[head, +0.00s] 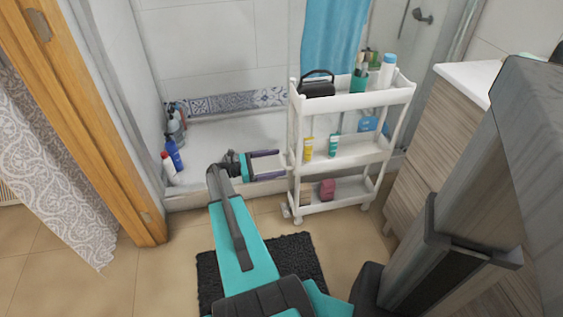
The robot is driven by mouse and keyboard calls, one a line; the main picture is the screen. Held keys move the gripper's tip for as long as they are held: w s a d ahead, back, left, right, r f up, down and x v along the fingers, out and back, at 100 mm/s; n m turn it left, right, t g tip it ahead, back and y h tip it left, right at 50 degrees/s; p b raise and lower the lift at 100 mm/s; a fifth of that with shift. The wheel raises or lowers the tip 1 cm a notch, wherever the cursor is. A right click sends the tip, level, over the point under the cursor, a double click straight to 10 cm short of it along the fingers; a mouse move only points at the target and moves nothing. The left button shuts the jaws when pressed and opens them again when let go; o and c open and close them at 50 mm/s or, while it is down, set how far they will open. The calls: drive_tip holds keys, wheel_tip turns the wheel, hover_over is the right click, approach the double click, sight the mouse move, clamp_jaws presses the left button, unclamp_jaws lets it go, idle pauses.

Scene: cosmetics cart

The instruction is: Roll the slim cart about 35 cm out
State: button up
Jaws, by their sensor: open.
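The slim white cart (356,104) stands on the tiled floor in front of the shower tray, right of centre. It has three shelves and small casters. Its top shelf holds a black bag and several bottles, its middle shelf yellow and teal tubes, its bottom shelf a pink item and a brown one. My gripper (283,165) is left of the cart, at about middle-shelf height, with its fingers spread and pointing right towards the cart's left side. Its fingertips are close to the left posts; I cannot tell whether they touch. Nothing shows between the fingers.
A wooden cabinet (436,165) with a white top stands close on the cart's right. A dark mat (305,258) lies on the floor in front. Several bottles (174,152) stand in the shower's left corner. Tiled floor (345,235) is bare before the cart.

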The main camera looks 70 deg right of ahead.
drive_tip(key=p+v, duration=0.1)
drive_tip(key=v, duration=0.9)
drive_tip(key=shift+w+a+r, duration=0.1)
drive_tip(key=shift+a, duration=0.05)
drive_tip(key=w+a+r+n+t+h+p, duration=0.1)
drive_tip(key=w+a+n+t+p, duration=0.3)
drive_tip(key=a, duration=0.6)
drive_tip(key=w+a+n+h+p, duration=0.1)
drive_tip(key=w+a+p, duration=0.2)
drive_tip(key=a+p, duration=0.45)
drive_tip(key=s+a+f+m+t+y+p, duration=0.1)
drive_tip(key=s+a+m+y, duration=0.3)
drive_tip(key=a, duration=0.9)
drive_tip(key=s+a+f+m+t+y+p, duration=0.2)
drive_tip(key=s+a, duration=0.5)
drive_tip(key=a, duration=0.7)
drive_tip(key=s+a+f+m+t+y+p, duration=0.2)
drive_tip(key=s+a+m+y, duration=0.3)
drive_tip(key=a, duration=0.9)
drive_tip(key=shift+s+f+m+y+p, duration=0.2)
drive_tip(key=shift+f+m+y+p, duration=0.05)
drive_tip(key=shift+m+y+p, duration=0.4)
